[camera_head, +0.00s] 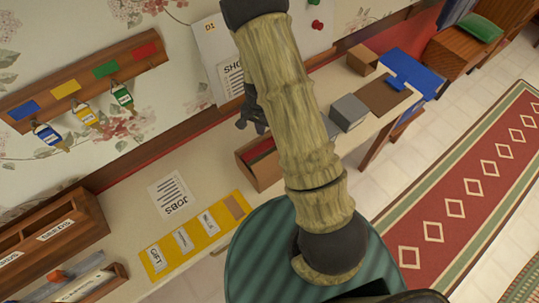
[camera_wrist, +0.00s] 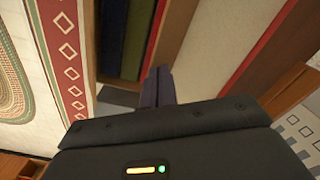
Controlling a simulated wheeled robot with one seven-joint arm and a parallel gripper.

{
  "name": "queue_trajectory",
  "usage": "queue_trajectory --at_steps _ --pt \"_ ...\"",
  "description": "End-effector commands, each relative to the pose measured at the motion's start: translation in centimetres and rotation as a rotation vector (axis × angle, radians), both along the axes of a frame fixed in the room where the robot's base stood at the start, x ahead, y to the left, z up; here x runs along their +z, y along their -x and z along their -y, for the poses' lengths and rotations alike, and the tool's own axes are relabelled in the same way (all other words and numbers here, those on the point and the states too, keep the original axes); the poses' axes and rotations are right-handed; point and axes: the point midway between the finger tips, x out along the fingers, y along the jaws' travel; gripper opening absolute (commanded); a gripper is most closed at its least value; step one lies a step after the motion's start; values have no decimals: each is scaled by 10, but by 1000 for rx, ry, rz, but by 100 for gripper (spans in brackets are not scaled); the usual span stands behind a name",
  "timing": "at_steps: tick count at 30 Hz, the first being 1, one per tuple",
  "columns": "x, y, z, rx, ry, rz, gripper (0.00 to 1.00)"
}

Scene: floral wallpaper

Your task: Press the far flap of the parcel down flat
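My gripper (camera_head: 253,118) is dark and hangs left of my pale arm, in front of the wall and above the back of the bench. In the wrist view its two fingers (camera_wrist: 158,86) lie side by side with no clear gap and hold nothing visible. An open brown box (camera_head: 258,162) with red inside sits on the bench below my gripper, partly hidden by my arm. A small brown box (camera_head: 362,59) stands at the bench's far end. I cannot tell which box is the parcel, and no far flap is clearly seen.
A grey box (camera_head: 348,112) stands right of my arm, near a brown mat (camera_head: 383,95) and a blue object (camera_head: 412,72). A yellow labelled strip (camera_head: 196,236) and a jobs sheet (camera_head: 173,194) lie at left. A key rack (camera_head: 85,78) hangs on the wall.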

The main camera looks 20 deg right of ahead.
Motion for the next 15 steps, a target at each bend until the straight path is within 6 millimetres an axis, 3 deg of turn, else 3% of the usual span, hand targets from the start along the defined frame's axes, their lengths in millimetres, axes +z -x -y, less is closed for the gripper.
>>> queue_trajectory --at_steps 7,15 --pt "2 -2 0 3 3 5 0" --pt "20 -1 -1 3 3 3 0"
